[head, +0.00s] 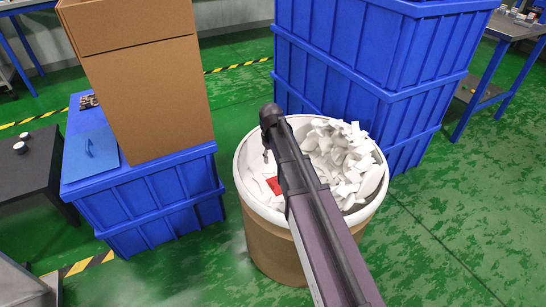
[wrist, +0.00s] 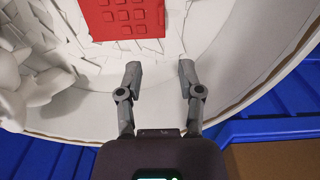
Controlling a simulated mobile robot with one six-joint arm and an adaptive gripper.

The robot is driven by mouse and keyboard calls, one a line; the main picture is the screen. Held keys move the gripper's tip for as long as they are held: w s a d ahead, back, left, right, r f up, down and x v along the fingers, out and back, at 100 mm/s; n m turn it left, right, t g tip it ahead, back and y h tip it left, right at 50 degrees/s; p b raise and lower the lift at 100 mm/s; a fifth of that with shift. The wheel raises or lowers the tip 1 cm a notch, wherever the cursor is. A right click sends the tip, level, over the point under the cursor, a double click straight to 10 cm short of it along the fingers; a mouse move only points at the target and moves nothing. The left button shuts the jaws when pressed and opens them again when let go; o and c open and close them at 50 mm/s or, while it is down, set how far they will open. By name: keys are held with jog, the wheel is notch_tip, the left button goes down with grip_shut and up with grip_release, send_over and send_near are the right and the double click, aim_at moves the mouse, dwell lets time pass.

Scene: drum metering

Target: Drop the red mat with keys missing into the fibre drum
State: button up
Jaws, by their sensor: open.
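The red mat (wrist: 125,18) lies on white pieces inside the fibre drum (wrist: 245,75) in the wrist view. It has rows of raised square keys; its far part is cut off by the frame, so I cannot tell all its keys. In the head view a red patch of the mat (head: 274,186) shows beside my arm, within the rim of the drum (head: 262,235). My gripper (wrist: 159,68) is open and empty over the drum, its fingertips apart from the mat. In the head view my arm hides part of the drum's inside.
White scraps (head: 345,150) heap up at the drum's right side. Stacked blue crates (head: 345,60) stand close behind it. A blue crate (head: 150,205) at left carries a tall cardboard box (head: 150,95) and a blue clipboard-like sheet (head: 90,155).

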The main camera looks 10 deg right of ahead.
jog(key=shift+s, duration=0.1)
dwell(0.6)
jog(key=s+d+m, duration=0.1)
jog(key=s, duration=0.9)
jog(key=s+d+m, duration=0.2)
jog(key=s, duration=0.7)
jog(key=shift+s+d+m, duration=0.3)
jog(key=shift+s, duration=0.1)
notch_tip(320, 180, up, 34)
jog(key=p, duration=3.3)
jog(key=shift+p, duration=0.4)
jog(key=shift+f, duration=0.1)
